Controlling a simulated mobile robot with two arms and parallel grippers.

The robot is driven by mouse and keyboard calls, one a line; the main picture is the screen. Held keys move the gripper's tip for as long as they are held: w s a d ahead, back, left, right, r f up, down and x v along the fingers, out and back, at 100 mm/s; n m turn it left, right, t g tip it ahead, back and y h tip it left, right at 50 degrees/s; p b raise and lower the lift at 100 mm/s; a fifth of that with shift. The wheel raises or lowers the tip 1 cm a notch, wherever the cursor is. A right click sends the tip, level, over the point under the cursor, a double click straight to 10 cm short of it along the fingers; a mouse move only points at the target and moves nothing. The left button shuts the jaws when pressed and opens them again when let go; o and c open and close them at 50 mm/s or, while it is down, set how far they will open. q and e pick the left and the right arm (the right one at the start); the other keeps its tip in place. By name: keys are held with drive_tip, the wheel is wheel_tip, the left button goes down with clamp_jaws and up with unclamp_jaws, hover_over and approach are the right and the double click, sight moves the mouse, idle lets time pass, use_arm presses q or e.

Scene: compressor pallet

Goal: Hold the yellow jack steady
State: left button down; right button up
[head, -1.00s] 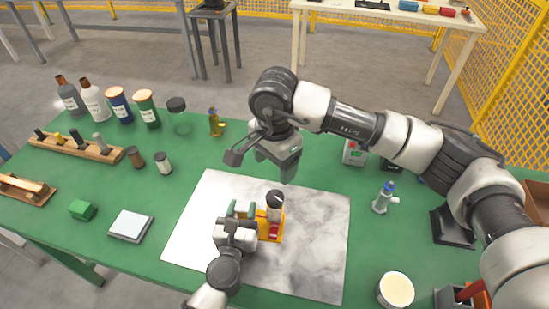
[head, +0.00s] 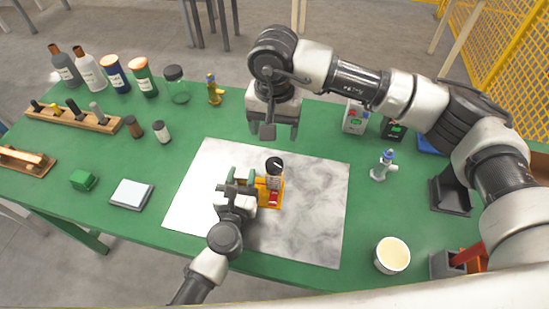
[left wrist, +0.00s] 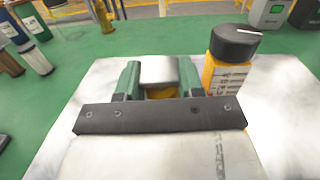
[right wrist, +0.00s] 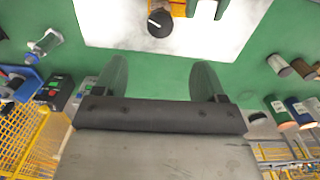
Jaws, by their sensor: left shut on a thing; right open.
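The yellow jack (head: 264,199) stands on the white marble slab (head: 313,208), with a black round knob with a white mark on top and a red part at its front. My left gripper (head: 243,178) is shut on the jack's left side; its green fingers hide part of it. In the left wrist view, a grey-topped part sits between the fingers, and the yellow body (left wrist: 222,82) with its knob stands to the right. My right gripper (head: 271,135) is open and empty beyond the slab's far edge; the right wrist view shows its fingers (right wrist: 162,82) apart, with the jack's knob (right wrist: 160,23) ahead.
Bottles and jars (head: 118,76) and a wooden rack (head: 74,117) line the left of the green table. A green block (head: 83,180) and a pale square pad (head: 131,194) lie left of the slab. A blue-capped bottle (head: 383,165) and a cream-filled cup (head: 392,255) stand right.

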sight(274, 164)
wheel_tip(274, 164, down, 12)
drive_tip(key=shift+f+n, duration=0.1)
drive_tip(key=shift+n, duration=1)
drive_tip(key=c, duration=0.9)
